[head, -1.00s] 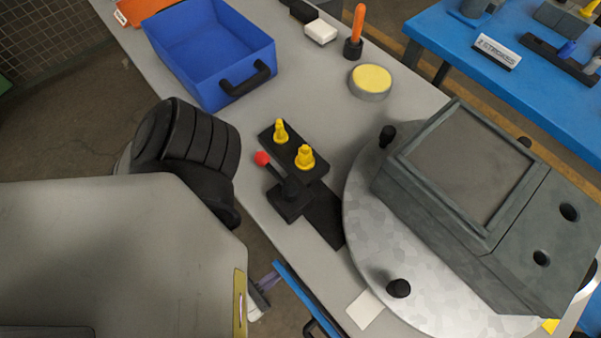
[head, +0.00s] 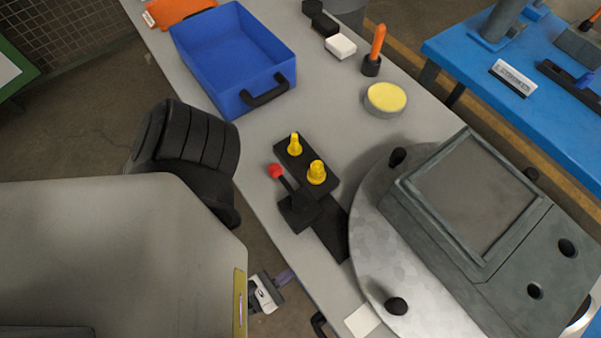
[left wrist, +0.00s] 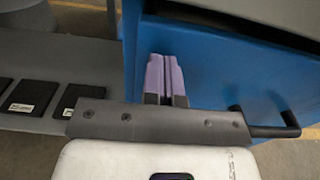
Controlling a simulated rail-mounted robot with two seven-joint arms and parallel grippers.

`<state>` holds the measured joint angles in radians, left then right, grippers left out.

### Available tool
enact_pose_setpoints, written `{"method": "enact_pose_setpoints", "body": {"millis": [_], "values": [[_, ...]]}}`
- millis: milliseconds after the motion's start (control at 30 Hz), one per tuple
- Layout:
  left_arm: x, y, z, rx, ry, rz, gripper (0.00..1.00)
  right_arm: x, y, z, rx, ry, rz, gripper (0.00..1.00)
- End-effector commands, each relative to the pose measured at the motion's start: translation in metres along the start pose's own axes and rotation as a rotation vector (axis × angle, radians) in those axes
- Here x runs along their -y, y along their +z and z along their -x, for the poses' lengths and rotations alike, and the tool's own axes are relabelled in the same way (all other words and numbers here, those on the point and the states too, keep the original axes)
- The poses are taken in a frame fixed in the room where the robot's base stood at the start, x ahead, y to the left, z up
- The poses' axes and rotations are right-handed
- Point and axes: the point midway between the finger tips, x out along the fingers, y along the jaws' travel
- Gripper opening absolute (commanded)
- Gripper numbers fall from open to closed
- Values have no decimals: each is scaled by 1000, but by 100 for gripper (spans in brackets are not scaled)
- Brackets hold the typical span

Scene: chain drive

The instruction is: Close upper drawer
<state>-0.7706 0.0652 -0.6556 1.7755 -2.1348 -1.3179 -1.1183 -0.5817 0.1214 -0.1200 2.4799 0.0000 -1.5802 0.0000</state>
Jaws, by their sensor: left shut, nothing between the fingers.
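My left gripper (head: 285,277) is beside the front edge of the grey workbench in the head view, its purple fingers pointing toward the bench. In the left wrist view its fingers (left wrist: 165,70) are shut together and empty, in front of a blue drawer front (left wrist: 215,85). I cannot tell whether the fingertips touch it. A black bar handle (left wrist: 275,128) is on the drawer front, to the right of the fingers. In the head view a black handle (head: 318,324) shows at the bench edge; the blue front is hidden there. My right gripper is not in view.
The grey workbench (head: 262,205) carries a blue bin (head: 232,60), a black fixture with yellow parts (head: 308,165) and a round plate (head: 375,245) with a grey housing. Dark flat items (left wrist: 30,97) lie on a grey surface at the left of the wrist view.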

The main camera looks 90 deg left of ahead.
Motion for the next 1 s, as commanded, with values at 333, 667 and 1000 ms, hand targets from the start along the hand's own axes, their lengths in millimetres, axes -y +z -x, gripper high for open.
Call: {"method": "enact_pose_setpoints", "body": {"millis": [333,667,1000], "values": [[2,2,73,-7,-12,-2,0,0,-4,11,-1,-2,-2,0],[2,1,120,-6,-11,0,0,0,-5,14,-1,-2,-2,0],[0,0,132,-13,-4,186,0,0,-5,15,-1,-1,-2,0]]}}
